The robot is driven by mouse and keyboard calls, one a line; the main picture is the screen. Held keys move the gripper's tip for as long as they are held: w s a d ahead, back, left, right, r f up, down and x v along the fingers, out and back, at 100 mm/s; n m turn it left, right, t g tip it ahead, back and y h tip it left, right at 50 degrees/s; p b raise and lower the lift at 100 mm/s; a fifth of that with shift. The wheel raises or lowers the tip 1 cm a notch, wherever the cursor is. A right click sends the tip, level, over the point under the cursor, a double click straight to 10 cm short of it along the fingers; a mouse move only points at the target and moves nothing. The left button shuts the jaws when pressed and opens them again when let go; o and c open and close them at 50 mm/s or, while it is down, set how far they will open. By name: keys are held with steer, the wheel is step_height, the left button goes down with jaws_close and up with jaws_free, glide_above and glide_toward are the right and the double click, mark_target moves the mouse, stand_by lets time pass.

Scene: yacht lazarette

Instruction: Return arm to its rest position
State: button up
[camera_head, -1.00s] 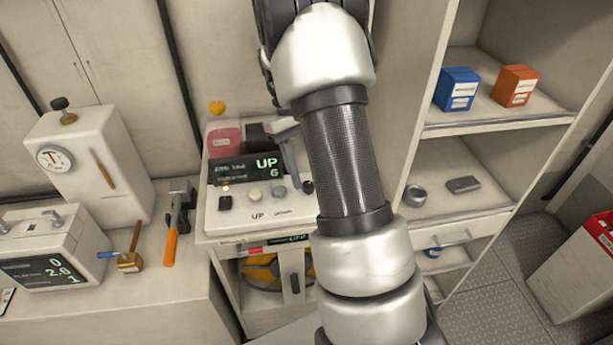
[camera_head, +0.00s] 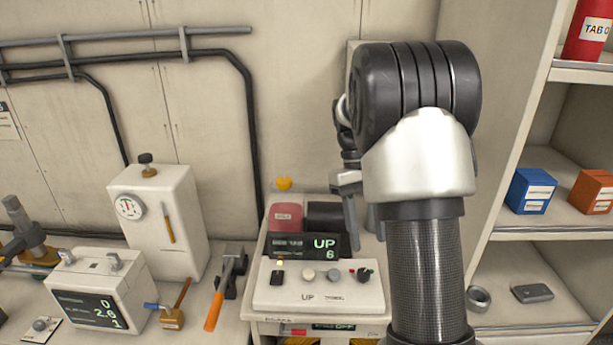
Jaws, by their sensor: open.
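My arm (camera_head: 425,250) rises through the right-middle of the head view and bends at a black ribbed joint near the top. My gripper (camera_head: 361,222) is partly hidden behind the arm. It points down, open, with nothing seen between its fingers. The gap between gripper and box cannot be judged.
Right, shelves hold a blue box (camera_head: 531,191), an orange box (camera_head: 592,191) and a red cylinder (camera_head: 588,30).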

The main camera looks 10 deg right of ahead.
steer(key=s+a+r+m+t, duration=0.1)
steer(key=s+a+r+t, duration=0.4)
steer(key=s, duration=0.4)
steer(key=s+a+r+m+t, duration=0.1)
steer(key=s+a+r+t, duration=0.4)
steer(key=s+a, duration=0.2)
steer(key=shift+s+a+y, duration=0.4)
steer(key=shift+s, duration=0.65)
